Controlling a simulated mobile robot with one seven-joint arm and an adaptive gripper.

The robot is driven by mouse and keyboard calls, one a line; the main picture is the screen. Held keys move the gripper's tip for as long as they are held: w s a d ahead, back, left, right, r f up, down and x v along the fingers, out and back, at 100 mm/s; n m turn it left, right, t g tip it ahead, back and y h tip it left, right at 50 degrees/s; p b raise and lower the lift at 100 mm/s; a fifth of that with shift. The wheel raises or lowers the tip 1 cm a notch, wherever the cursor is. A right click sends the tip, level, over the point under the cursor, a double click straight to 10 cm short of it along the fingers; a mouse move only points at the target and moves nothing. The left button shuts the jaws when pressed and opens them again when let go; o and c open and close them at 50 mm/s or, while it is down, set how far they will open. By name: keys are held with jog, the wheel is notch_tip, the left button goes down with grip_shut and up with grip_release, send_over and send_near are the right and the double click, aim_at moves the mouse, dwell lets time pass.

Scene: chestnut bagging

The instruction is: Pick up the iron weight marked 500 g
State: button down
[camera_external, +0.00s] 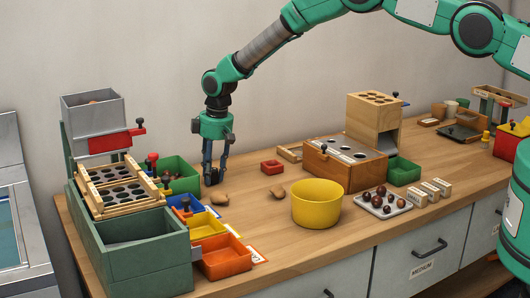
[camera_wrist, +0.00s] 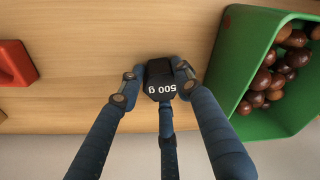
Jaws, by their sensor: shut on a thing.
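The iron weight (camera_wrist: 160,80) is a small dark block with "500 g" in white on its upper face. In the wrist view it sits between the fingertips of my gripper (camera_wrist: 157,86), which is shut on it. In the external view my gripper (camera_external: 211,181) points straight down at the back left of the table, right of the green bin. The weight is hardly to be made out there among the dark fingers. I cannot tell whether it touches the table.
A green bin (camera_wrist: 226,88) with chestnuts stands close to the right of my fingers in the wrist view.

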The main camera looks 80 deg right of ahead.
jog(key=shift+w+r, duration=0.1)
jog(key=shift+r, duration=1.75)
jog(key=s+a, duration=0.1)
jog(key=s, duration=0.4)
jog(key=s+a+r+p, duration=0.1)
jog(key=s+a, duration=0.1)
jog(key=s, duration=0.3)
jog(key=s+a, duration=0.1)
jog(key=s, duration=0.4)
jog(key=shift+s+a+r, duration=0.15)
jog(key=shift+s, duration=0.1)
